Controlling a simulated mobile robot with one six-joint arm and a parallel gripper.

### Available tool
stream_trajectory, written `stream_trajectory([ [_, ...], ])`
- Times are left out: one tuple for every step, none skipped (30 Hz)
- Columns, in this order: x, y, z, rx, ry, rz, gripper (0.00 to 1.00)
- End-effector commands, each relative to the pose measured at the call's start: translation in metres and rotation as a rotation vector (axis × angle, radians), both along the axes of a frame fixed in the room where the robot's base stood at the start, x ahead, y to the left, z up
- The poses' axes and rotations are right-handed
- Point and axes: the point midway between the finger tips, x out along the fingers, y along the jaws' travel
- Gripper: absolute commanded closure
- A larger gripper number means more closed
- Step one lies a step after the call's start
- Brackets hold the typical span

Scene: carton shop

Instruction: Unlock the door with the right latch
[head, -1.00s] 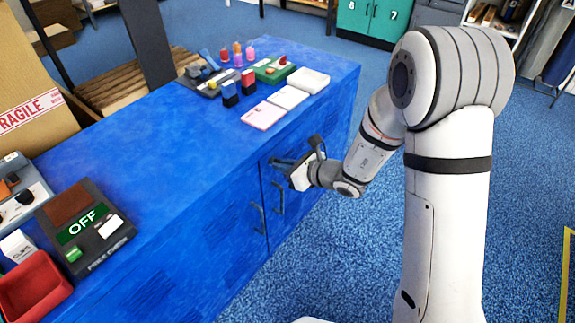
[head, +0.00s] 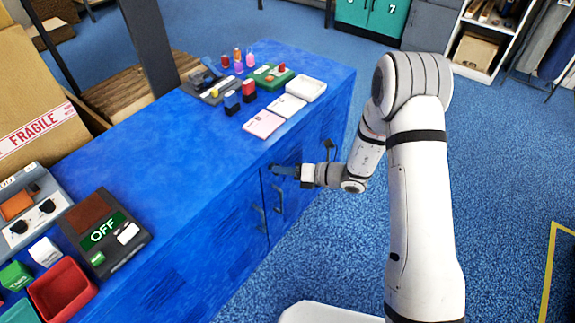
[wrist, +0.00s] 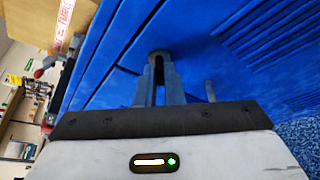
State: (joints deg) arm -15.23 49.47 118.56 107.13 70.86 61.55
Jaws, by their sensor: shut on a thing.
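The blue cabinet has two front doors, a left door (head: 238,228) and a right door (head: 297,200). Each has a grey vertical handle: the left handle (head: 260,220) and the right handle (head: 279,198). My gripper (head: 283,170) is at the top of the doors, near the seam between them. In the wrist view its two fingers (wrist: 159,82) are shut on a small dark rounded latch (wrist: 158,54) at the door's top edge. The fingers hide most of the latch, so its turn cannot be told. The right door looks closed.
The blue counter top (head: 190,135) overhangs the doors close above my gripper. Pads, bottles and stamps stand at its far end. The floor (head: 300,275) before the doors is open.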

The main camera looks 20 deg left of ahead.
Motion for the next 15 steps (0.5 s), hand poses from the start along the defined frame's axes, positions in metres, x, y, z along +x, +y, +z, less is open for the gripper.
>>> stream_trajectory([
  [-0.0015, 0.0047, 0.0053, 0.024, 0.037, 0.011, 1.0],
  [-0.0012, 0.0046, 0.0051, 0.034, 0.063, 0.012, 1.0],
  [-0.0008, 0.0045, 0.0048, 0.049, 0.097, 0.011, 1.0],
  [-0.0007, 0.0043, 0.0042, 0.058, 0.124, 0.011, 1.0],
  [-0.0004, 0.0042, 0.0043, 0.071, 0.151, 0.011, 1.0],
  [0.0, 0.0041, 0.0036, 0.085, 0.186, 0.011, 1.0],
  [0.0001, 0.004, 0.0034, 0.096, 0.212, 0.011, 1.0],
  [0.0002, 0.0039, 0.0032, 0.106, 0.237, 0.011, 1.0],
  [0.0003, 0.0037, 0.0024, 0.12, 0.272, 0.011, 1.0],
  [0.0007, 0.0038, 0.0025, 0.131, 0.297, 0.011, 1.0],
  [0.0009, 0.0038, 0.002, 0.141, 0.323, 0.01, 1.0],
  [0.0009, 0.0036, 0.0014, 0.154, 0.356, 0.01, 1.0],
  [0.0011, 0.0037, 0.0013, 0.164, 0.379, 0.01, 1.0],
  [0.0014, 0.0037, 0.001, 0.173, 0.402, 0.01, 1.0],
  [0.0013, 0.0037, 0.0005, 0.187, 0.433, 0.011, 1.0],
])
